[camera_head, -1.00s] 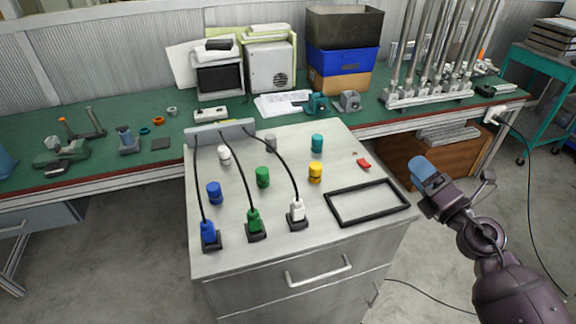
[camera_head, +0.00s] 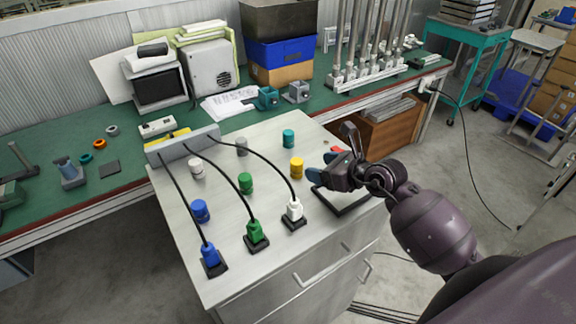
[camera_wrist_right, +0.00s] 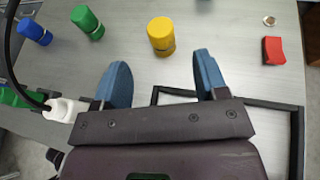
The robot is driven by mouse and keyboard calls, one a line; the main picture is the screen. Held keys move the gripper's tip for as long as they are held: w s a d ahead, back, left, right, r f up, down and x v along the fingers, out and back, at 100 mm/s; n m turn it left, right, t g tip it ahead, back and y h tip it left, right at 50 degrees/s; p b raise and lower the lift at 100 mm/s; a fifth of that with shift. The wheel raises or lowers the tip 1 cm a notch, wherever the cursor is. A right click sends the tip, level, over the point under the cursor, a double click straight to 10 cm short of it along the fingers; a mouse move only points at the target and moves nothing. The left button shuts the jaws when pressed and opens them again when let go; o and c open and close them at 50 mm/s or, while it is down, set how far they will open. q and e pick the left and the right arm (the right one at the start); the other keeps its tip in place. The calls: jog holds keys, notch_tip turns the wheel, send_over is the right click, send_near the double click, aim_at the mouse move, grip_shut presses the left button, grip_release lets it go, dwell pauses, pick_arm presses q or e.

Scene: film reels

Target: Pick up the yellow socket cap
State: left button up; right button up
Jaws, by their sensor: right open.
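The yellow socket cap (camera_head: 297,167) stands upright on the grey cabinet top, right of the green cap. In the right wrist view the yellow cap (camera_wrist_right: 161,36) stands ahead of my fingers, between their lines and apart from them. My right gripper (camera_head: 332,176) is open and empty, just right of the yellow cap in the head view. Its two blue fingertips (camera_wrist_right: 162,80) show spread apart in the wrist view. My left gripper is not in view.
Other caps stand nearby: green (camera_head: 246,183), blue (camera_head: 201,211), teal (camera_head: 288,138), white (camera_head: 196,168) and grey (camera_head: 242,146). Cables run to blue, green and white plugs (camera_head: 294,212). A black frame (camera_wrist_right: 295,140) lies under my gripper; a red piece (camera_wrist_right: 273,50) lies to the right.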

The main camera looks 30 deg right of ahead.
aim_at(299, 162)
jog(key=x, duration=1)
jog(key=shift+w+a, duration=0.1)
jog(key=shift+w, duration=0.25)
jog(key=shift+c, duration=0.3)
jog(key=c, duration=0.9)
